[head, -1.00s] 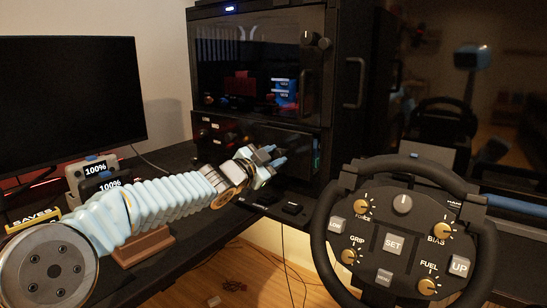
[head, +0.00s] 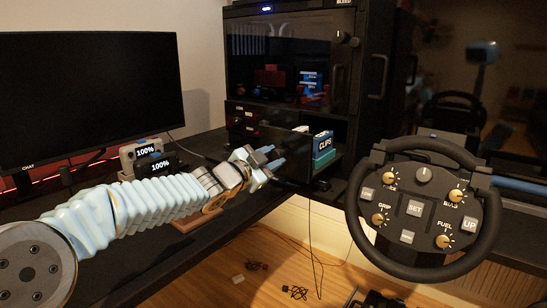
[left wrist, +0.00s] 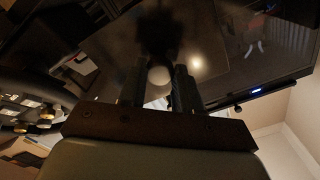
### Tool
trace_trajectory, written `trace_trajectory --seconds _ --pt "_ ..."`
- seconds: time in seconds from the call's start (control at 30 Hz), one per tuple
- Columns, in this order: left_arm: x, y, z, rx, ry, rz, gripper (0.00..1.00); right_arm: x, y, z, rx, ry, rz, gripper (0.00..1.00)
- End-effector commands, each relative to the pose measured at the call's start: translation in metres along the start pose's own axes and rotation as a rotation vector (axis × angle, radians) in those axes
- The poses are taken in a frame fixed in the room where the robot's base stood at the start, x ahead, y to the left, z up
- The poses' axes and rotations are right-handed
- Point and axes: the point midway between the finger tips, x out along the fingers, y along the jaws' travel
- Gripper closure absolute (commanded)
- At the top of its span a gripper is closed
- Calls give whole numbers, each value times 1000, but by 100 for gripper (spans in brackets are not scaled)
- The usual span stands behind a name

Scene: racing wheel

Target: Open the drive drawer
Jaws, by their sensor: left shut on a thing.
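The drive drawer's dark front panel (head: 270,132), with small red-lit labels, is under the glass window of the black cabinet. It stands swung or pulled out, and a gap shows at its right side. In that gap are a blue box marked CLIPS (head: 322,146) and a green box below it. My left gripper (head: 268,157) is at the lower part of this front; the exact contact is hidden in the head view. My right gripper is out of view.
A steering wheel (head: 423,210) with knobs and buttons stands at the right. A monitor (head: 90,95) and small grey devices showing 100% (head: 148,152) are on the desk at the left. Cables lie on the wooden floor (head: 270,265).

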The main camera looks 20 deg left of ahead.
Motion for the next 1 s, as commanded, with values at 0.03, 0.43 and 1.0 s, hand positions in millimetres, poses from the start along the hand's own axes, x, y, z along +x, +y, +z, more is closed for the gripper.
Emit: trace_trajectory --seconds 0.03,0.43,1.0 --pt "0 0 0 0 0 1 100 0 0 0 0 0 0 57" --pt "0 0 0 0 0 1 53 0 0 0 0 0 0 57" --pt "-25 -1 0 2 -1 -2 41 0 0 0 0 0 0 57"
